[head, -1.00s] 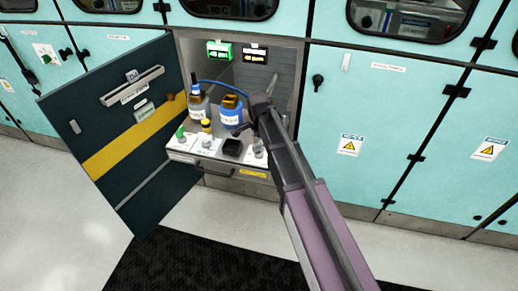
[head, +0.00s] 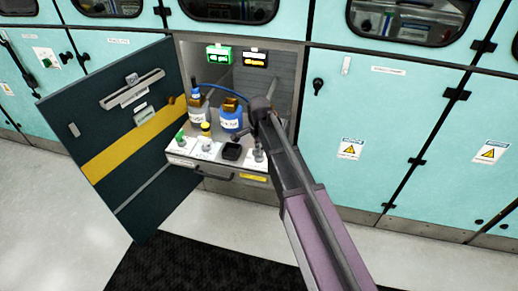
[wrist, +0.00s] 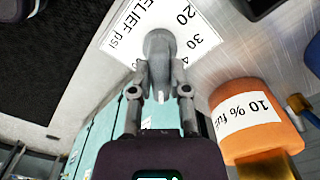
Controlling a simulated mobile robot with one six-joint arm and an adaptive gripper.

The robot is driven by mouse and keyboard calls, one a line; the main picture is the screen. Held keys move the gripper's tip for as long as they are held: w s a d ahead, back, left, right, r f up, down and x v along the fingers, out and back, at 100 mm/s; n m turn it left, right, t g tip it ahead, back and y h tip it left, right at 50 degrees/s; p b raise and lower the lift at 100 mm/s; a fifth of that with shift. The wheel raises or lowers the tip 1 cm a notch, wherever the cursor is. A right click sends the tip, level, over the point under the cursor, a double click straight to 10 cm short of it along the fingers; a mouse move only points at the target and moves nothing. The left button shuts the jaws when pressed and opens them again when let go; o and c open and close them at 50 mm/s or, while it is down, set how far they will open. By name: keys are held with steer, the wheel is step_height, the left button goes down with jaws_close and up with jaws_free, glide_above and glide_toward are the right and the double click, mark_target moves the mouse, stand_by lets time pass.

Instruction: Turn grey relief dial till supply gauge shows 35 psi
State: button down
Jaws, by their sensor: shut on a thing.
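The grey relief dial (wrist: 160,42) shows in the wrist view over a white scale plate (wrist: 125,35) marked "RELIEF psi" with 20, 30 and 40. My gripper (wrist: 160,78) has its two fingers closed on the dial from both sides. In the head view, a small grey knob (head: 258,155) shows at the right of the tray, beside my arm; my fingers are hidden there. A green lit display (head: 219,56) and a dark display with yellow figures (head: 254,59) hang at the back of the bay. Their figures are too small to read surely.
A blue labelled bottle (head: 231,121) and a clear bottle (head: 198,107) stand on the tray (head: 215,167). A green knob (head: 180,137) and a black square part (head: 231,152) sit near its front. The dark cabinet door (head: 120,170) stands open at left.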

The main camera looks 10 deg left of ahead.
steer(key=shift+n, duration=0.5)
steer(key=n, duration=0.3)
steer(key=shift+n, duration=2.5)
steer(key=c, duration=0.6)
jaws_free()
steer(key=shift+m, duration=0.4)
